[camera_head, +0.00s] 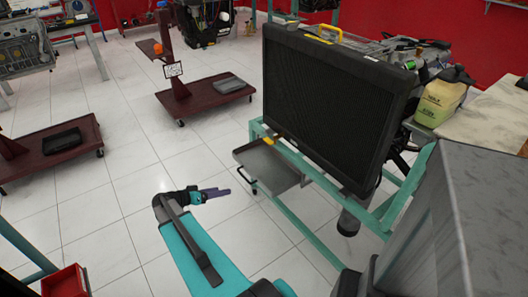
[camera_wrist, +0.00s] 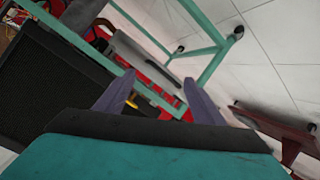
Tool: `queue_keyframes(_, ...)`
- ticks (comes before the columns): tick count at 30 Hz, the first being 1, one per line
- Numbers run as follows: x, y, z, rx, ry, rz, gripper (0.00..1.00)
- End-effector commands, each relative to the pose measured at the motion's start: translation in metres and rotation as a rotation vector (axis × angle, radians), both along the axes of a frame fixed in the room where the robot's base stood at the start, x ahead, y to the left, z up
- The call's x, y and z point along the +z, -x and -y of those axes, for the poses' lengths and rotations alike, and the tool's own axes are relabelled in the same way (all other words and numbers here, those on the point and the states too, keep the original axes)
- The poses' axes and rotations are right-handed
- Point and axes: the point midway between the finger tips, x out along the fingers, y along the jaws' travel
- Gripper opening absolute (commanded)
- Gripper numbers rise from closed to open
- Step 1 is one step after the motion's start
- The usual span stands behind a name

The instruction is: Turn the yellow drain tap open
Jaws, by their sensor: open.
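The black radiator (camera_head: 335,105) stands upright on a teal frame (camera_head: 310,210). In the wrist view a small yellow spot, likely the same tap (camera_wrist: 131,101), shows near my left finger, partly hidden. The radiator's dark face (camera_wrist: 45,85) fills the left of that view. My gripper (camera_head: 217,192) is open and empty, left of the radiator and its tray, apart from the tap. Its two purple fingers (camera_wrist: 158,82) spread wide in the wrist view.
A grey tray (camera_head: 268,163) juts from the frame between my gripper and the radiator. A grey cabinet (camera_head: 440,220) stands close on the right. Dark red wheeled stands (camera_head: 205,97) are behind left. White tiled floor (camera_head: 140,150) is clear around my gripper.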

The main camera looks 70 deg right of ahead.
Motion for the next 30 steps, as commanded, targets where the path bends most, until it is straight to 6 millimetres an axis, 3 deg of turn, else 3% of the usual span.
queue_keyframes(1,0.004,0.001,0.027,-0.034,0.081,0.037,0.62)
queue_keyframes(6,0.049,0.015,0.095,-0.115,0.357,0.156,0.62)
queue_keyframes(12,0.089,0.03,0.139,-0.154,0.57,0.246,0.62)
queue_keyframes(18,0.103,0.035,0.149,-0.159,0.629,0.27,0.62)
queue_keyframes(30,0.103,0.037,0.151,-0.16,0.626,0.268,0.62)
